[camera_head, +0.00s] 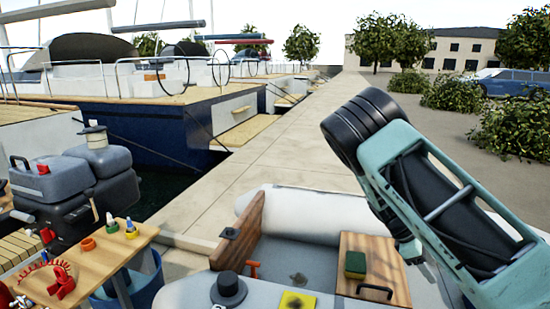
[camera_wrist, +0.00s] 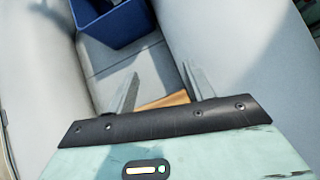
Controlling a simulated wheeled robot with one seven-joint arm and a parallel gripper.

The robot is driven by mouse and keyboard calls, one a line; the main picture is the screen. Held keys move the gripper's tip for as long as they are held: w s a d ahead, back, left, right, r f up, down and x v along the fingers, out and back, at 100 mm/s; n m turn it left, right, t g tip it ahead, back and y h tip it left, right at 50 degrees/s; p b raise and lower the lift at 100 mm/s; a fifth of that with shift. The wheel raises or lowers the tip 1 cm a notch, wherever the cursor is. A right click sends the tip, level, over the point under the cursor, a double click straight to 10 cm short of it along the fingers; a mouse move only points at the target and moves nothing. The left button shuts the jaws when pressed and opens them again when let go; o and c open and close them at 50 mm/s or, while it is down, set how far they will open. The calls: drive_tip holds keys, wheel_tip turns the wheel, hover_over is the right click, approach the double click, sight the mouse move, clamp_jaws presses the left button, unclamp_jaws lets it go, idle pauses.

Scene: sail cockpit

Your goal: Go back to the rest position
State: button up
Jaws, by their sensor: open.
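My gripper (camera_wrist: 159,88) shows in the wrist view with its two fingers apart and nothing between them. It points down into the grey inflatable boat (camera_wrist: 265,70). A piece of brown wood (camera_wrist: 165,101) shows just beyond the fingers' base. In the head view my teal and black arm (camera_head: 425,180) is raised on the right, over the boat's side. I cannot make out the fingers clearly there.
A dark blue bin (camera_wrist: 110,22) lies ahead in the wrist view. In the head view, a green and yellow sponge (camera_head: 355,264) sits on the boat's wooden seat (camera_head: 384,251). A wooden table (camera_head: 110,253) with small items stands left, beside an outboard motor (camera_head: 75,184). The dock (camera_head: 290,135) behind is clear.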

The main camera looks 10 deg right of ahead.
drive_tip(key=a+y, duration=0.1)
drive_tip(key=a, duration=0.4)
drive_tip(key=s+a+m+t+y+b, duration=0.1)
drive_tip(key=a, duration=0.4)
drive_tip(key=a+y+b, duration=0.1)
drive_tip(key=a, duration=0.3)
drive_tip(key=shift+s+a+f, duration=0.35)
drive_tip(key=shift+s+a, duration=0.05)
drive_tip(key=s+a+r+y, duration=0.1)
drive_tip(key=a, duration=0.3)
drive_tip(key=s+a+r+t+y+b, duration=0.1)
drive_tip(key=s+a, duration=0.1)
drive_tip(key=a, duration=0.3)
drive_tip(key=s+a+r+m+y+b, duration=0.1)
drive_tip(key=s+a+r, duration=0.1)
drive_tip(key=a, duration=0.2)
drive_tip(key=shift+s+a+t, duration=0.2)
drive_tip(key=shift+a+t, duration=0.05)
drive_tip(key=shift+t, duration=0.15)
drive_tip(key=s+a+r+t+y+b, duration=0.1)
drive_tip(key=s+a+r+b, duration=0.15)
drive_tip(key=s+a, duration=0.4)
drive_tip(key=s+a+r+t+b, duration=0.1)
drive_tip(key=s+a+r, duration=0.2)
drive_tip(key=s, duration=0.7)
wheel_tip(320, 180, up, 15)
drive_tip(key=p, duration=1.5)
drive_tip(key=shift+w+a+r, duration=0.15)
drive_tip(key=shift+w, duration=0.15)
